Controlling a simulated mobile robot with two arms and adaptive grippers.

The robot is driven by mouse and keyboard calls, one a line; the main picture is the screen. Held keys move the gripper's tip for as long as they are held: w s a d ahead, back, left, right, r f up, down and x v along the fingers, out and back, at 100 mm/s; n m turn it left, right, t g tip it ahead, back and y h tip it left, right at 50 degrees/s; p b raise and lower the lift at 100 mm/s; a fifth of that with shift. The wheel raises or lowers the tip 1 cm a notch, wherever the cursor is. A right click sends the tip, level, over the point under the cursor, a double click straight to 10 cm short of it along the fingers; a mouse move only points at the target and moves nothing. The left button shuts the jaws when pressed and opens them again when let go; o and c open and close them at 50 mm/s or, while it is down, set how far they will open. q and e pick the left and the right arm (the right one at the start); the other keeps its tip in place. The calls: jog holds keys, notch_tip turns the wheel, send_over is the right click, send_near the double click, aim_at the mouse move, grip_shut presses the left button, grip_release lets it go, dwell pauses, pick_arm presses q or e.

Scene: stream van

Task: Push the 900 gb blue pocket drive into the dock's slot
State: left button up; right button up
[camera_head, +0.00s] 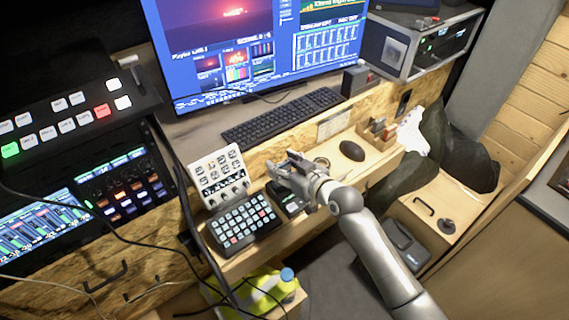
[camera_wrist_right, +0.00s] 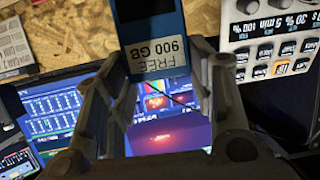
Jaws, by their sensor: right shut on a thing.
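The blue pocket drive (camera_wrist_right: 150,30) shows in the right wrist view, with a white label reading "FREE 900 GB" upside down. My right gripper (camera_head: 281,170) is shut on it; in the wrist view the fingers (camera_wrist_right: 155,60) stand on both sides of the drive. In the head view the gripper hides the drive, so I cannot make it out there. A dark box, which looks like the dock (camera_head: 290,204), sits on the desk just below the gripper. Its slot is hidden, and I cannot tell whether the drive touches it. My left gripper is not in view.
A button keypad (camera_head: 245,224) and a white control panel (camera_head: 219,176) stand close left of the gripper. A black mouse (camera_head: 352,151) lies to the right and a keyboard (camera_head: 283,115) behind. A large monitor (camera_head: 255,50) stands at the back. Cables hang at left.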

jog(key=shift+f+b, duration=1.9)
jog(key=shift+f, duration=0.6)
dwell(0.3)
jog(key=o, duration=1.1)
jog(key=shift+o, duration=0.2)
jog(key=v, duration=1.2)
